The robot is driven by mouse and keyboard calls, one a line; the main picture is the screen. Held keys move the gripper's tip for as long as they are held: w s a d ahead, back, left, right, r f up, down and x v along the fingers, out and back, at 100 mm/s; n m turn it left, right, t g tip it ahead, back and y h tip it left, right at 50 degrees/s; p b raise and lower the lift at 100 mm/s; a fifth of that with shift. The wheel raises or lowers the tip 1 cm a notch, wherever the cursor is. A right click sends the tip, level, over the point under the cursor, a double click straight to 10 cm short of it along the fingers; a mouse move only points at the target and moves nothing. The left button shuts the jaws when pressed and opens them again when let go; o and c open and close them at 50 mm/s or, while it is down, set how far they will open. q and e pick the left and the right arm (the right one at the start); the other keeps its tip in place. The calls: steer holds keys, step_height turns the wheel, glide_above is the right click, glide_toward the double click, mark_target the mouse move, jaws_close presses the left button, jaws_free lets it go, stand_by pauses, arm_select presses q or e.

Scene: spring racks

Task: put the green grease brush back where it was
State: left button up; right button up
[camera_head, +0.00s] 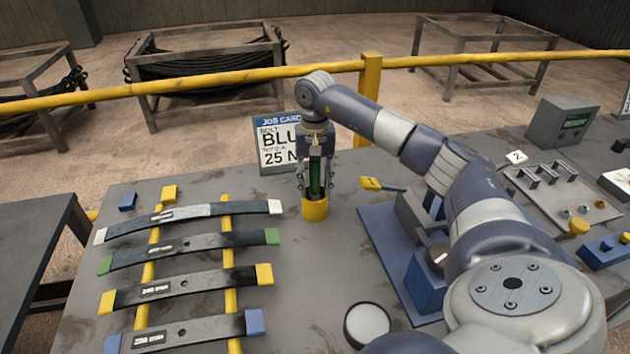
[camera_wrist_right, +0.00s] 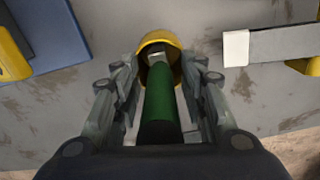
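The green grease brush (camera_head: 316,176) stands with its lower end in a yellow cup (camera_head: 315,209) on the workbench. In the right wrist view the green handle (camera_wrist_right: 160,104) runs down to the yellow cup (camera_wrist_right: 172,44), with a grey metal part at the cup's mouth. My right gripper (camera_head: 315,190) points down over the cup, its fingers on both sides of the brush. In the wrist view the fingers (camera_wrist_right: 162,82) are spread, with gaps between them and the handle. The brush's tip is hidden in the cup. My left gripper is not in view.
Several leaf springs with coloured ends lie across yellow rails (camera_head: 229,250) on the left. A job card (camera_head: 272,143) stands behind the cup. A blue fixture plate (camera_head: 378,240) lies to the right, with a round grey item (camera_head: 367,323) in front. A yellow railing (camera_head: 230,77) runs behind.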

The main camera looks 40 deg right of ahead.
steer(key=shift+r, duration=0.1)
step_height(320, 180, up, 11)
steer(key=shift+w+r+b, duration=0.1)
steer(key=shift+r+b, duration=0.05)
steer(key=shift+b, duration=0.2)
steer(key=shift+r, duration=0.45)
